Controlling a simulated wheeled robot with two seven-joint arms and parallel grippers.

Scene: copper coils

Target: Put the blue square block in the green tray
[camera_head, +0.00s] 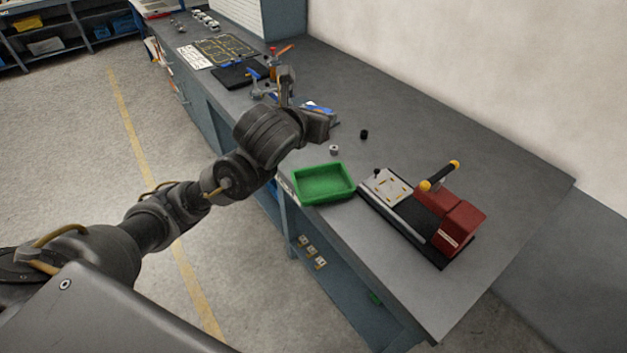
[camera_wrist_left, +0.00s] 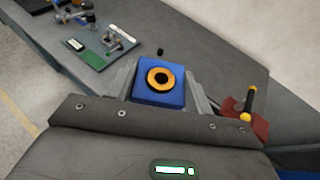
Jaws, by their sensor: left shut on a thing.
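The blue square block (camera_wrist_left: 158,98) is between the two fingers of my left gripper (camera_wrist_left: 160,84) in the left wrist view. It has an orange ring with a dark centre on its upper face. The left gripper is shut on it. In the head view my left gripper (camera_head: 319,121) is over the bench, behind the green tray. A patch of blue shows by its fingers; the rest of the block is hidden there. The green tray (camera_head: 324,184) sits on the bench near its left edge and looks empty. My right gripper is not in view.
A red press with a yellow-tipped handle (camera_head: 455,217) stands right of the tray on a dark base. A small grey cylinder (camera_head: 334,150) and a black one (camera_head: 364,134) stand behind the tray. Boards and tools lie farther back. The bench's right side is clear.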

